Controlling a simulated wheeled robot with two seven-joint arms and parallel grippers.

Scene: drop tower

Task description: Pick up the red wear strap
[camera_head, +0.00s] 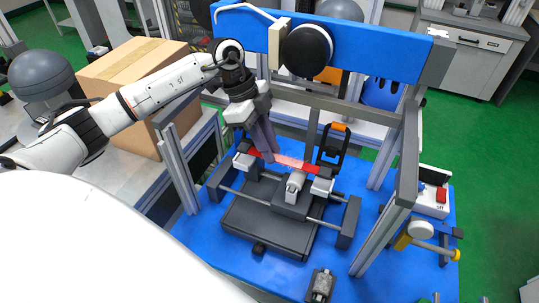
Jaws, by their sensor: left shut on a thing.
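The red wear strap (294,163) lies across the dark fixture (270,223) on the blue table, spanning between its two light end blocks. My left gripper (268,150) points down from the left arm and is shut on the strap near its left end. The fingers hide part of the strap there. The strap looks roughly level and close to the end blocks; I cannot tell whether it touches them. My right gripper is not in view.
A blue beam (340,40) on metal posts spans above the fixture, with a dark round weight (307,48) on it. A cardboard box (128,75) stands at the left. A switch box (432,198) sits at the right, and a small metal part (320,285) at the front.

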